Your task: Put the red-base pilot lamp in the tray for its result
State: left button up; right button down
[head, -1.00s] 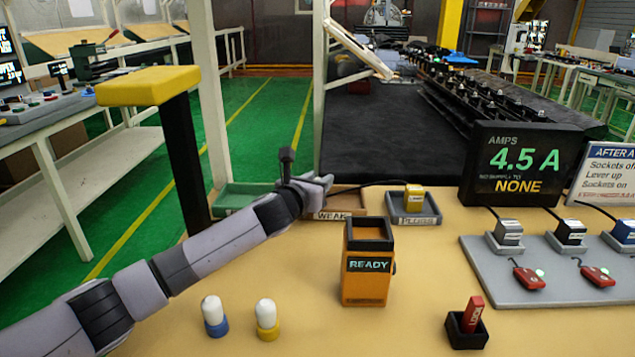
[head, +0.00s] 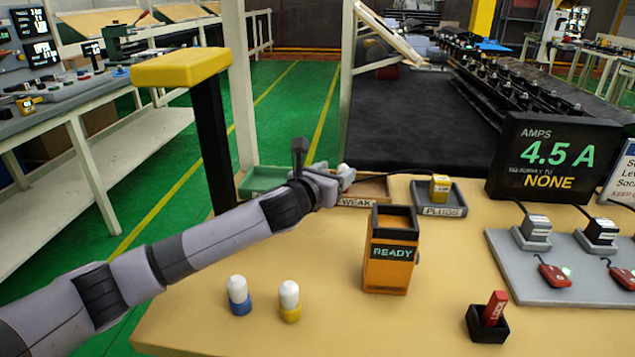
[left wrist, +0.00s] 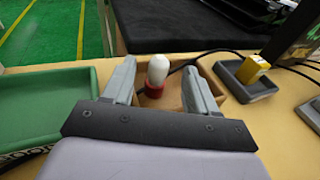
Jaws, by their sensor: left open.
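The red-base pilot lamp (left wrist: 157,72) has a white dome and stands roughly upright in the brown tray (left wrist: 177,93), between the fingers of my left gripper (left wrist: 160,68). The fingers are open, with a gap visible on each side of the lamp. In the head view my left gripper (head: 340,180) is over the brown tray (head: 376,188), labelled WEAK. Only a bit of the white dome shows there, and the red base is hidden. The green tray (head: 262,180) is left of it; its label is mostly hidden. My right gripper is not in view.
A blue-base lamp (head: 238,296) and a yellow-base lamp (head: 289,301) stand at the front. An orange READY box (head: 391,262) is mid-table. A PLUGS tray (head: 446,205) with a yellow plug is right of the brown tray. The AMPS display (head: 553,158) reads 4.5 A, NONE.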

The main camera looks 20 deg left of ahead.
pick_arm(q)
jog(key=shift+v, duration=3.6)
